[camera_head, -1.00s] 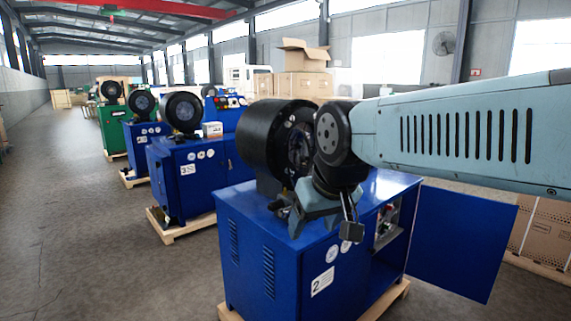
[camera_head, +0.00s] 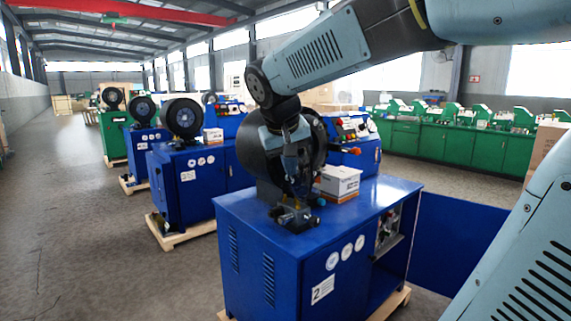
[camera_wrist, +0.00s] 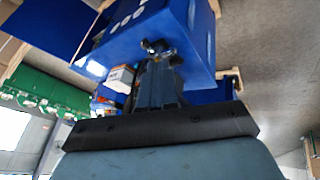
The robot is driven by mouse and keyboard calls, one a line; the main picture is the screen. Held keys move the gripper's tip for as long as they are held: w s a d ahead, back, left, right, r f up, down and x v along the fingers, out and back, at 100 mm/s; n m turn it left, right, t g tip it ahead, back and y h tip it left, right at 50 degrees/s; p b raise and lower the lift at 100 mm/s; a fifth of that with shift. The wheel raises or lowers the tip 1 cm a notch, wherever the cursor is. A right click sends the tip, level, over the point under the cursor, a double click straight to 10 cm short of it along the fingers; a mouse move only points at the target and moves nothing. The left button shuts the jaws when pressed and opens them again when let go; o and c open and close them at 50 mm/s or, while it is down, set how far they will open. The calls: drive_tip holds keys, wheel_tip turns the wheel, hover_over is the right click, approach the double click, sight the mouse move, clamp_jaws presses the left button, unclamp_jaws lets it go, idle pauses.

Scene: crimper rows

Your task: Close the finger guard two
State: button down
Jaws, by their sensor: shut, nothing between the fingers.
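The blue machine labelled 2 (camera_head: 268,262) stands in the middle of the head view with a black round crimping head (camera_head: 250,152) on its top. My arm and gripper hide much of that head, and I cannot make out its finger guard or tell whether it is open. My gripper (camera_head: 300,196) is shut and empty, pointing down in front of the head, close above small fittings (camera_head: 297,218) on the cabinet top. In the wrist view my gripper (camera_wrist: 158,58) shows against the tilted blue cabinet (camera_wrist: 135,42).
A white and orange box (camera_head: 340,181) sits on the cabinet top, right of my gripper. An open blue door (camera_head: 448,238) sticks out right. More blue machines (camera_head: 190,185) stand behind left, with open floor (camera_head: 90,250) beside them. Green benches (camera_head: 460,145) line the right.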

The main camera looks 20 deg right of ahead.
drive_tip(key=w+a+r+h, duration=0.1)
drive_tip(key=w+r+h, duration=0.15)
drive_tip(key=w, duration=1.05)
drive_tip(key=w+d+f, duration=0.3)
drive_tip(key=d+f, duration=0.4)
drive_tip(key=d, duration=0.1)
drive_tip(key=shift+w+d+f+m, duration=0.15)
drive_tip(key=shift+d+m, duration=0.15)
